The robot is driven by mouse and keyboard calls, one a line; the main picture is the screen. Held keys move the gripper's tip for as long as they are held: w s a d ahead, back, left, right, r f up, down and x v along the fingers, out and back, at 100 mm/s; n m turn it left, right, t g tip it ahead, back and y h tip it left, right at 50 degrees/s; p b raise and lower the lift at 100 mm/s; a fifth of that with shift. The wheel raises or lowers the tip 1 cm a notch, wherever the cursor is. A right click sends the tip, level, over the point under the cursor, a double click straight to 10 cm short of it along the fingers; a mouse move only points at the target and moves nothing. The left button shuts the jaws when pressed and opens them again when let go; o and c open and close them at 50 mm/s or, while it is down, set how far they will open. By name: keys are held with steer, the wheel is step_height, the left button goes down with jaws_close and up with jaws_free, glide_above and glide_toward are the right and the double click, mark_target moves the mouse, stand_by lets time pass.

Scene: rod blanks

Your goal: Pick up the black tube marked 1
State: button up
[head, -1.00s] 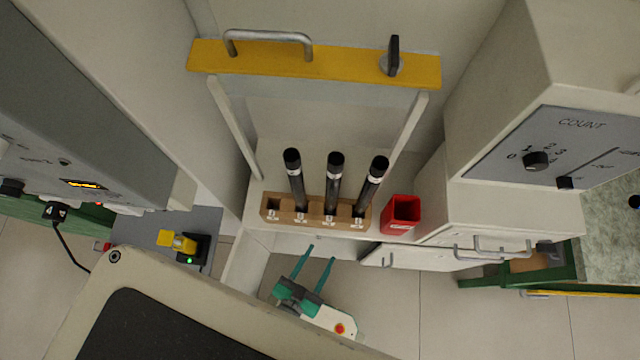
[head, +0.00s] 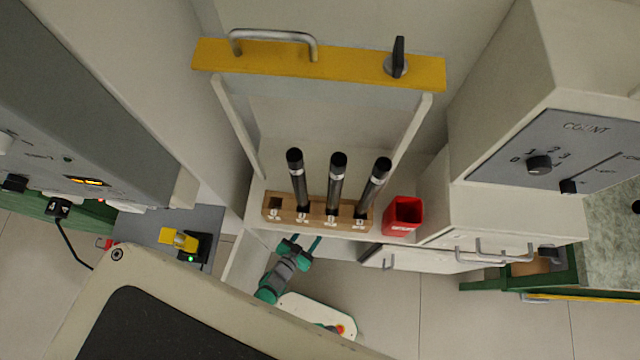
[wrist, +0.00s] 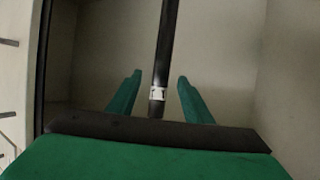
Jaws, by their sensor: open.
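Three black tubes stand in a wooden rack (head: 284,216) on the shelf: a left one (head: 298,182), a middle one (head: 336,182) and a right one (head: 373,186). Each has a pale band near its top. The rack's leftmost hole is empty. In the wrist view, one black tube (wrist: 166,45) with a small white label shows between my fingers; the label seems to read 1. I cannot tell which rack tube it is. My gripper (head: 306,241) is open at the rack's front, below the left tube; its fingers (wrist: 158,98) look apart from the tube.
A red box (head: 403,216) stands right of the rack. A yellow bar (head: 340,70) with a metal handle spans above, with pale side posts. A cabinet with a COUNT dial (head: 538,165) stands at the right, and a grey machine (head: 90,110) at the left.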

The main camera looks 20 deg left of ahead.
steer(key=a+x, duration=0.1)
steer(key=x, duration=0.5)
steer(key=shift+d+f, duration=0.25)
steer(key=shift+d, duration=0.1)
steer(key=shift+w, duration=0.1)
jaws_close()
steer(key=shift+r, duration=0.15)
